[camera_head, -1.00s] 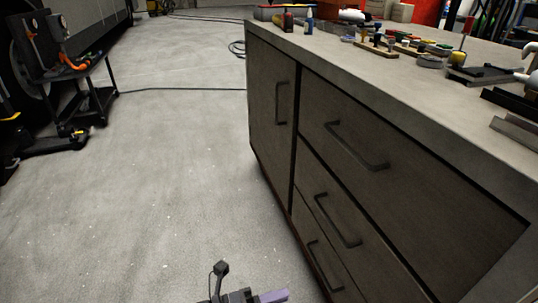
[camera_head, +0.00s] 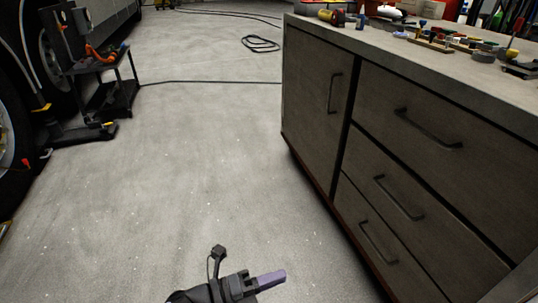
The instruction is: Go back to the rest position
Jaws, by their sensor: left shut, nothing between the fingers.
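My left gripper (camera_head: 270,280) shows at the bottom middle of the head view, low over the bare floor. Its purple fingers are shut together with nothing between them. A small dark camera-like part (camera_head: 218,252) stands up on a stalk beside it. The gripper is apart from the grey cabinet (camera_head: 315,95), to the left of its drawers. My right gripper does not show.
The cabinet fills the right side, with several tools and small parts on its worktop (camera_head: 400,55). A black cart (camera_head: 105,90) stands at the left near a wheel (camera_head: 15,150). Cables (camera_head: 262,43) lie on the floor (camera_head: 190,150), which is otherwise clear in the middle.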

